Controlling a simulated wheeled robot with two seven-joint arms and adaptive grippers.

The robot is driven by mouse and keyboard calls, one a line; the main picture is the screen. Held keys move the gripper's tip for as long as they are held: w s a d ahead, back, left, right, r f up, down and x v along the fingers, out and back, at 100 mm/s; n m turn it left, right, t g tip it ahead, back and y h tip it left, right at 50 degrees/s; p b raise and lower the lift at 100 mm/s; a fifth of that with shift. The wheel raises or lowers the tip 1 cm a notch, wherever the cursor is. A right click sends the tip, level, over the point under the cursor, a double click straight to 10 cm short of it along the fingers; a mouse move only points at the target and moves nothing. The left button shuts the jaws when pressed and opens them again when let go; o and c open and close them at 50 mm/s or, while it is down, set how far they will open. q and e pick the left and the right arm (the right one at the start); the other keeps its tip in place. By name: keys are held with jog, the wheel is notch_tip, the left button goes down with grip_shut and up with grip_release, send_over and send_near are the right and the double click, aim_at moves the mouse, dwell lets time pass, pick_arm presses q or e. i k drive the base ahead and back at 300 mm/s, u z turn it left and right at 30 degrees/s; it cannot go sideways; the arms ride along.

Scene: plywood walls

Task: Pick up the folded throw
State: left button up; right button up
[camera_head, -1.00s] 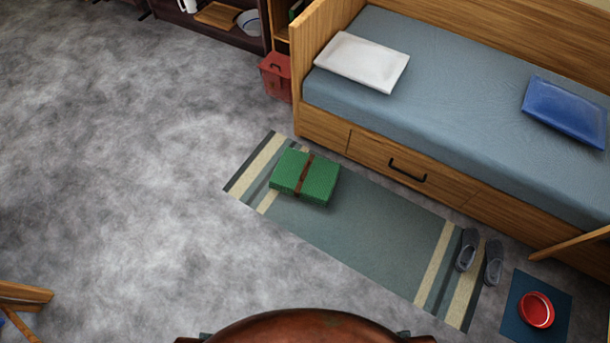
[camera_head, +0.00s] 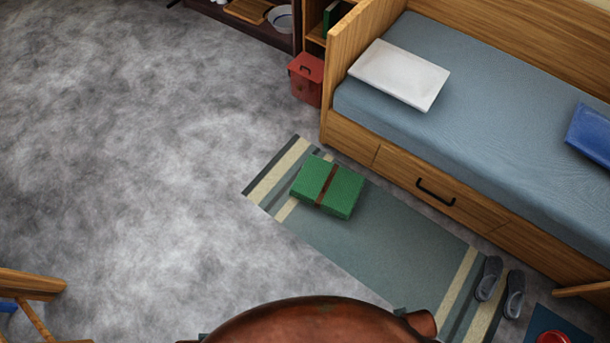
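The folded throw (camera_head: 344,193) is a green, flat rectangular bundle with a brown strap around its middle. It lies on the far left end of the striped rug (camera_head: 375,248), on the floor in front of the bed. Nothing covers it. Neither of my grippers shows in the head view. A rounded reddish-brown part of my own body fills the bottom middle of the view, apart from the throw.
A wooden bed (camera_head: 440,195) with a drawer stands behind the rug. A red bin (camera_head: 306,82) stands by its left end. Grey slippers (camera_head: 488,278) lie at the rug's right end. A wooden piece (camera_head: 30,284) is at lower left. The left floor is clear.

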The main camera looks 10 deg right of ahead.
aim_at(334, 189)
jog(key=u, duration=0.1)
jog(key=i, duration=1.25)
jog(key=z, duration=0.35)
